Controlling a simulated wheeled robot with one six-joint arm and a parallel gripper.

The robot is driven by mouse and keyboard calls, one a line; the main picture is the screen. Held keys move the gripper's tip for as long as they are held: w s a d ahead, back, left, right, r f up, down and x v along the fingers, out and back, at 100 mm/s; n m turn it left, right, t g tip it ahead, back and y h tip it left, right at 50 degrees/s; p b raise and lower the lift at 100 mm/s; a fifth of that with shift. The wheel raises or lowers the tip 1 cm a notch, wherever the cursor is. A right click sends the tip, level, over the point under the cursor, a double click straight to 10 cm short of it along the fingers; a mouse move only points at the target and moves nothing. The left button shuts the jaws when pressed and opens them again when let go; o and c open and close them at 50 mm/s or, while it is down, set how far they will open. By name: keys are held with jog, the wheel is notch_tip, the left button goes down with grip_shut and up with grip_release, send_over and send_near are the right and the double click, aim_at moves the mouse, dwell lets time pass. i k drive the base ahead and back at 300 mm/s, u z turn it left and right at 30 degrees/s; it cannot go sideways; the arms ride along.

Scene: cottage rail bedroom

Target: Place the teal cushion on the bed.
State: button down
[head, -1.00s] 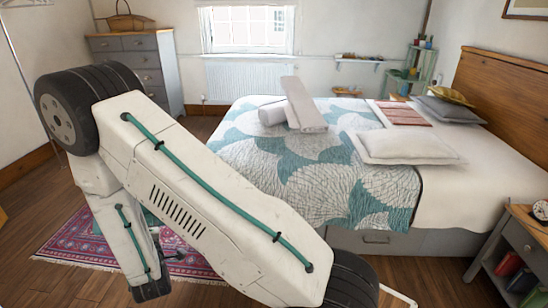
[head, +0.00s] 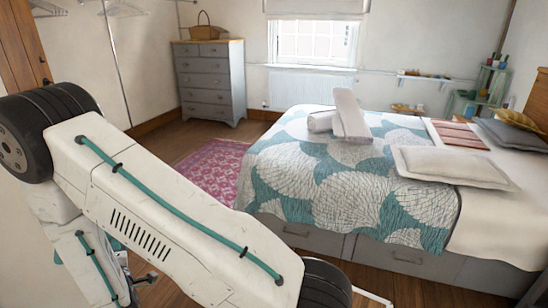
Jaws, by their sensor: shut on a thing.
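The bed (head: 477,230) stands at the right, with a teal and white patterned quilt (head: 345,195) over its foot half. My arm crosses the lower left of the head view. Small teal patches of the cushion (head: 115,244) show behind my arm's forearm link; most of the cushion is hidden. A dark part of my gripper (head: 145,281) shows low at the left, beside that link. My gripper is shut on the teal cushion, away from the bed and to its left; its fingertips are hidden.
Rolled and folded pale towels (head: 350,115) lie on the quilt's far side. A pale cushion (head: 450,167) and a grey one (head: 515,133) lie toward the headboard. Open quilt lies in front of the towels. A grey dresser (head: 210,85) and pink rug (head: 220,168) are at the left.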

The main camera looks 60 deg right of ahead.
aim_at(317, 158)
jog(key=k, duration=1.5)
jog(key=z, duration=1.45)
jog(key=i, duration=0.6)
